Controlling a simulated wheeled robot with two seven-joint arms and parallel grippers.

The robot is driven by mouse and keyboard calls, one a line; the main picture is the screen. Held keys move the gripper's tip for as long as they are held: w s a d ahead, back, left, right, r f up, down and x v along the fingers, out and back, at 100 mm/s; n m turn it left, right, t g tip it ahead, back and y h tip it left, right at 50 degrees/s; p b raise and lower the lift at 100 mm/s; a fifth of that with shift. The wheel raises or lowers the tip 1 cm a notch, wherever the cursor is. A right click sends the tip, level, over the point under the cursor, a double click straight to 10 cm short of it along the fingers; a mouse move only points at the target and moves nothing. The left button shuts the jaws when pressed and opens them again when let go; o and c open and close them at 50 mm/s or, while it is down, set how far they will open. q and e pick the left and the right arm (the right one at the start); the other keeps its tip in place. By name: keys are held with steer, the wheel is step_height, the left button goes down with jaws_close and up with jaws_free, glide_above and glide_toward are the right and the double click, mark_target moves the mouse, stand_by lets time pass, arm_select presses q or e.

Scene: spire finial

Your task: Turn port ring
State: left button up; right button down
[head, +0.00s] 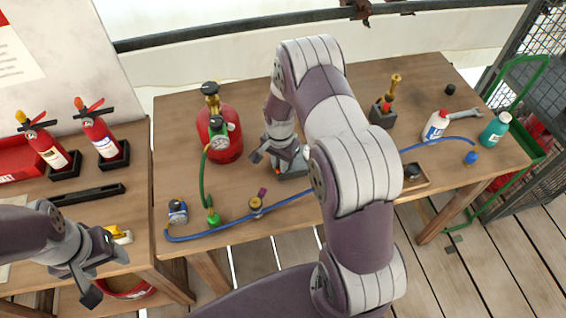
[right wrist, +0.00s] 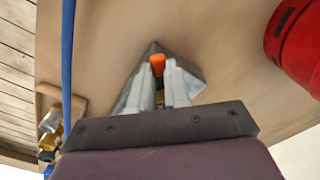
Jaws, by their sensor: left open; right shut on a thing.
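My right gripper (right wrist: 168,85) is shut around a small orange-topped piece (right wrist: 157,64) on a grey block-like base (right wrist: 190,78) on the table. In the head view the right gripper (head: 279,160) is low over the table's middle, right of the red gas cylinder, and my arm hides much of it. The grey base (head: 292,174) shows partly beneath it. I cannot make out a port ring for certain.
The red cylinder (head: 226,143) with its gauge stands close left of the right gripper. A brass fitting (head: 256,204), a grey block with a brass piece (head: 383,115) and bottles (head: 436,125) stand around.

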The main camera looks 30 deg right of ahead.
steer(key=m, duration=0.2)
steer(key=w+m, duration=0.2)
steer(key=m, duration=0.1)
steer(key=shift+a+m+b, duration=0.25)
steer(key=shift+m+b, duration=0.05)
steer(key=shift+w+d+m+b, duration=0.1)
steer(key=shift+w+m, duration=0.15)
steer(key=shift+m, duration=0.55)
steer(key=shift+w+m+b, duration=0.1)
steer(key=shift+w+m, duration=0.15)
steer(key=shift+m, duration=0.55)
steer(key=shift+w+d+m+b, duration=0.1)
steer(key=shift+w+m, duration=0.15)
steer(key=shift+m, duration=0.55)
steer(key=shift+r, duration=0.1)
steer(key=c, duration=1.1)
jaws_free()
step_height(320, 180, up, 13)
steer(key=shift+f+b, duration=0.2)
steer(key=shift+b, duration=0.65)
